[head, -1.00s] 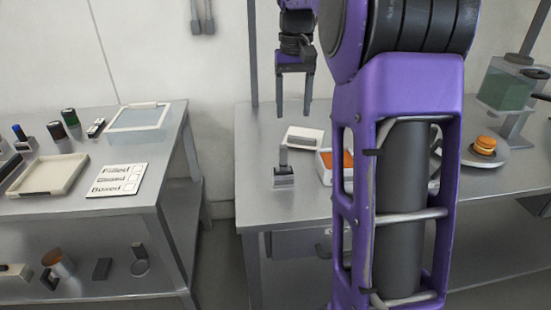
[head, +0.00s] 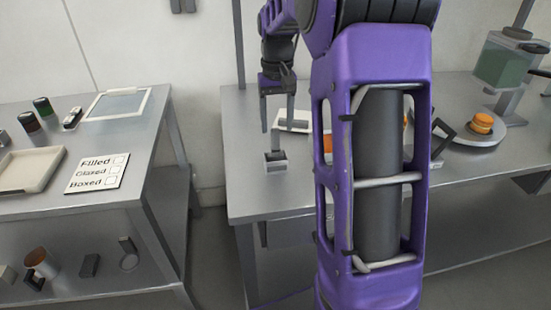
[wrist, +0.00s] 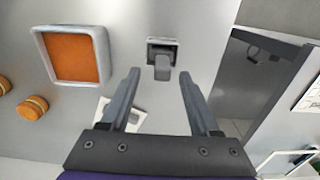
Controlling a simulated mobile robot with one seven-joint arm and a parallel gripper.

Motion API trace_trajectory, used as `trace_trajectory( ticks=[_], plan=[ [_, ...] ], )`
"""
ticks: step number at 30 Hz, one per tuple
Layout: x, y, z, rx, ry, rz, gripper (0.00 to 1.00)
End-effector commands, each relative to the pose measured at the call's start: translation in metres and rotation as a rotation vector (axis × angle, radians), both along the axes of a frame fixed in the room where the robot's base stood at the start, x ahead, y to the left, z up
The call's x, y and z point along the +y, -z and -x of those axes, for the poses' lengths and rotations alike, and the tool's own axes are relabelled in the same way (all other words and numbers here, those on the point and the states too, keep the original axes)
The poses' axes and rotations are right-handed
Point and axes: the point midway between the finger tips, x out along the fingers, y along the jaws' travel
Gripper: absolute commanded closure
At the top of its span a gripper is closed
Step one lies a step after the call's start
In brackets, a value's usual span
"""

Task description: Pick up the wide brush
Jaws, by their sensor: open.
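The likely wide brush (head: 276,158) stands on the right-hand table near its left front edge, with a grey upright handle and a wide, pale-edged block at the bottom. In the wrist view the brush (wrist: 161,48) lies ahead, roughly centred between the fingers, its handle pointing toward the camera. My gripper (head: 277,118) is open and empty, with its fingers pointing down above and around the line of the handle. In the wrist view my gripper (wrist: 160,75) shows both fingers apart, not visibly touching the brush.
An orange-filled tray (wrist: 40,50) stands beside the brush, mostly behind my arm in the head view. A white item (head: 293,114) lies behind the brush. Orange rounds (head: 481,123) sit on a plate at right. The left table holds a checklist card (head: 97,173) and a pale tray (head: 42,153).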

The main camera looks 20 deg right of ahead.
Motion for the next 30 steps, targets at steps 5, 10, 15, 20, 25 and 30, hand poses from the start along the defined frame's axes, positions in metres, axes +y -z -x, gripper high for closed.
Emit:
trace_trajectory(
  ticks=[5,10,15,20,25,30],
  plan=[
    [0.000,0.011,0.000,0.001,0.000,0.000,0.38],
    [0.003,0.037,0.000,0.003,-0.001,-0.001,0.38],
    [0.003,0.056,-0.001,0.001,-0.001,0.000,0.38],
    [0.003,0.059,-0.001,0.000,-0.001,0.000,0.38],
    [0.003,0.059,-0.001,0.000,0.000,0.000,0.46],
    [0.003,0.059,-0.001,0.000,0.000,0.000,0.77]
  ],
)
